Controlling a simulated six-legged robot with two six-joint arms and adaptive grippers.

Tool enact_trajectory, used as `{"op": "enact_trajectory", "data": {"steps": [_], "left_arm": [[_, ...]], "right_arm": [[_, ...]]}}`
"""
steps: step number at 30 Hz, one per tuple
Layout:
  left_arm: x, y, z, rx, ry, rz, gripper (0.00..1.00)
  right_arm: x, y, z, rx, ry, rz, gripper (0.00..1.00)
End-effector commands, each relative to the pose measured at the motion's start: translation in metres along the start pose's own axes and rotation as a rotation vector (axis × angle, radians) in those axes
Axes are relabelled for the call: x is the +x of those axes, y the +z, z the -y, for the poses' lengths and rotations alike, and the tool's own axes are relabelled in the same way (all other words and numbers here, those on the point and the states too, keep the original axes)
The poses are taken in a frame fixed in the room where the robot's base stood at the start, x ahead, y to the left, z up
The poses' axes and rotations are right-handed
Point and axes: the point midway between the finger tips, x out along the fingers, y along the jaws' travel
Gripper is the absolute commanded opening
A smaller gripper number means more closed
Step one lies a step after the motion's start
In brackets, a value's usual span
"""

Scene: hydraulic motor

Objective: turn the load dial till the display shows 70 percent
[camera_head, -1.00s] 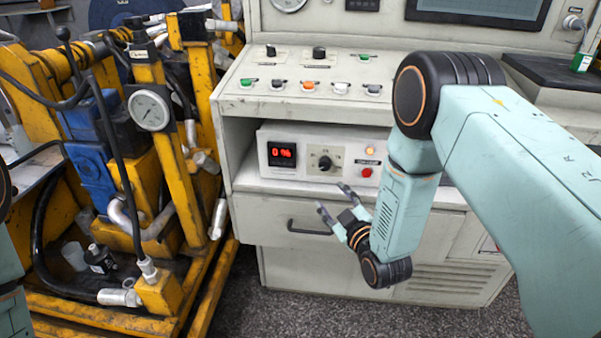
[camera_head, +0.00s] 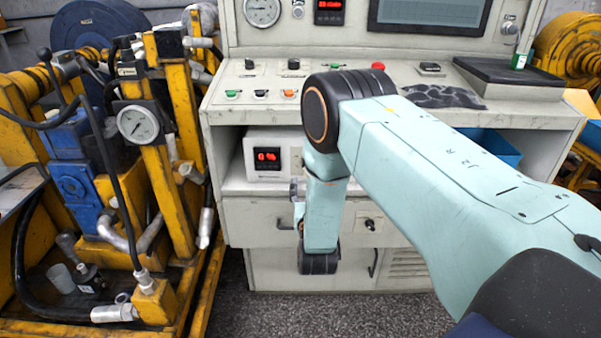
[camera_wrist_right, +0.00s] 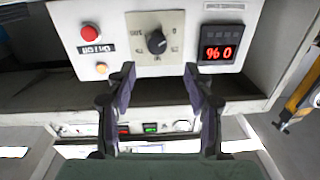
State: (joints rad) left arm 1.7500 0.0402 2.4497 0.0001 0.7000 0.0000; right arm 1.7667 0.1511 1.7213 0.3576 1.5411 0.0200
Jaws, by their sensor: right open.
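The load dial (camera_wrist_right: 157,42) is a black knob on a pale scale plate, seen upside down in the right wrist view. My right gripper (camera_wrist_right: 160,71) is open and empty. Its two fingertips point at the panel, spread to either side of the dial in the picture and apart from it. My left gripper is in neither view.
The panel box stands in a recess under the console shelf (camera_head: 222,116), which overhangs it. A red button (camera_wrist_right: 90,32) and an orange lamp (camera_wrist_right: 101,68) are beside the dial. A yellow hydraulic rig with a gauge (camera_head: 138,122) stands left.

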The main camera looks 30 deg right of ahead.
Motion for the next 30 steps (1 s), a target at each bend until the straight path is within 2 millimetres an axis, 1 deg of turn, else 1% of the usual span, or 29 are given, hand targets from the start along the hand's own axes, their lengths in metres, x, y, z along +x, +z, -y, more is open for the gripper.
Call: {"op": "enact_trajectory", "data": {"steps": [4,6,12,15,20,28,30], "left_arm": [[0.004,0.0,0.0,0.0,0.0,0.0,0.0],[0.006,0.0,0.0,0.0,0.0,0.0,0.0],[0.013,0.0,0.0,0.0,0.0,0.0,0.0],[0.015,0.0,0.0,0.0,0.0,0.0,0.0],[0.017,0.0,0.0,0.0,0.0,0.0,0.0],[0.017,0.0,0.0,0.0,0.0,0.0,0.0],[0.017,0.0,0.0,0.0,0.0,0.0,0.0]], "right_arm": [[0.016,0.001,-0.002,0.008,0.003,-0.002,0.53],[0.027,0.0,-0.002,0.008,0.003,-0.003,0.53],[0.057,0.001,0.001,0.005,-0.002,-0.002,0.53],[0.067,0.001,0.003,0.005,-0.003,-0.001,0.53],[0.075,0.001,0.005,0.004,-0.004,0.0,0.53],[0.075,0.001,0.006,0.003,-0.005,0.001,0.53],[0.075,0.001,0.006,0.003,-0.005,0.001,0.47]]}}
